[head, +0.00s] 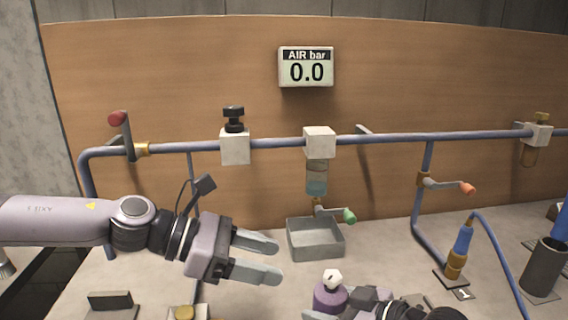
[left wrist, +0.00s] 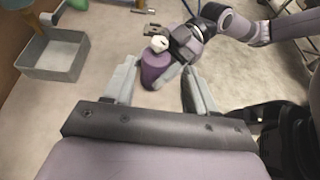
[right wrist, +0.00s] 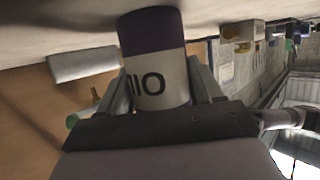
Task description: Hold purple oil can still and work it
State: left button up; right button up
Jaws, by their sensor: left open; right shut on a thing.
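The purple oil can (head: 329,297) with a white cap stands on the table at the lower middle of the head view. My right gripper (head: 362,303) is shut on its body from the right. In the right wrist view the can (right wrist: 158,75) sits between the two fingers, its white label reading "10" upside down or "IIO". My left gripper (head: 262,257) is open and empty, up and left of the can. In the left wrist view the can (left wrist: 156,68) appears beyond and between the open fingers (left wrist: 158,85), with the white cap on top.
A grey tray (head: 316,252) sits behind the can under a filter bowl (head: 317,178) with a green-handled valve (head: 349,215). A blue pipe (head: 270,143) runs along the wooden panel under a gauge (head: 306,67) reading 0.0. A dark cup (head: 543,272) stands at the right.

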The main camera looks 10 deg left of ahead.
pick_arm(q)
jog(key=w+r+m+t+y, duration=0.3)
jog(key=w+r+m+t, duration=0.2)
jog(key=m, duration=1.1)
jog(key=w+r+m+t+y, duration=0.3)
jog(key=w+r+m+t, duration=0.3)
jog(key=w+r+m, duration=0.4)
jog(key=w+m, duration=0.4)
jog(key=m, duration=0.3)
jog(key=shift+w+r, duration=0.15)
jog(key=shift+r, duration=0.25)
jog(key=shift+c, duration=1.4)
jog(key=shift+f, duration=0.1)
